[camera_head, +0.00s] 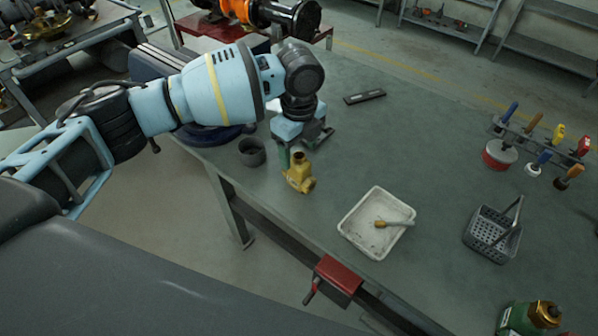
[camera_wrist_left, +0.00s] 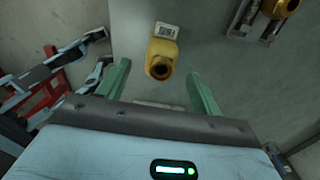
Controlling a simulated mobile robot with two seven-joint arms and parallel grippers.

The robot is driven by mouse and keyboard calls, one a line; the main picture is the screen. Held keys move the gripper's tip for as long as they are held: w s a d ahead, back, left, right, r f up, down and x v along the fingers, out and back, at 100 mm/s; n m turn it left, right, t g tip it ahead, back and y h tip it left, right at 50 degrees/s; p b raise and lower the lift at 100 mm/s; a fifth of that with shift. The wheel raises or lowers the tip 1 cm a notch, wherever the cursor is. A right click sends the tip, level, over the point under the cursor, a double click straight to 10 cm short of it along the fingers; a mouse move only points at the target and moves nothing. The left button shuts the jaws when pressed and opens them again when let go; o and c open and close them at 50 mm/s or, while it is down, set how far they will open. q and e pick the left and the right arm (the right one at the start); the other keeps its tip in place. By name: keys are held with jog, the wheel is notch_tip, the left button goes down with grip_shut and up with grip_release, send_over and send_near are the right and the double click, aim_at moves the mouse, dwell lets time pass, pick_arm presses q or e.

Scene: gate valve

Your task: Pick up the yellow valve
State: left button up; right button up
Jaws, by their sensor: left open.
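The yellow valve (camera_head: 299,175) stands on the grey-green workbench in the head view, close to the bench's near edge. My left gripper (camera_head: 303,147) is just behind and above it, with one green finger showing beside the valve. In the left wrist view, the two green fingers (camera_wrist_left: 161,88) are spread apart with nothing between them. The valve (camera_wrist_left: 161,57) lies beyond the fingertips, roughly centred on the gap, its dark round opening facing the camera. A pale label shows beside it. My right gripper is not in view.
A dark grey cup (camera_head: 252,152) stands left of the valve. A white tray (camera_head: 352,232) holding a brush is to the right. A grey basket (camera_head: 491,235) and a tool rack (camera_head: 535,143) are farther right. Bench behind the tray is mostly clear.

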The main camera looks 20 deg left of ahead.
pick_arm(q)
jog(key=shift+w+f, duration=0.1)
jog(key=shift+f, duration=1)
notch_tip(320, 180, down, 5)
jog(key=shift+r, duration=0.2)
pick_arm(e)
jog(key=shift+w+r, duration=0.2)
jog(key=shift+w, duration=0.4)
pick_arm(q)
jog(key=shift+c, duration=0.3)
jog(key=c, duration=1.2)
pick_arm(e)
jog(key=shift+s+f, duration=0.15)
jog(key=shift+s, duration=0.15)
pick_arm(q)
jog(key=shift+r, duration=0.1)
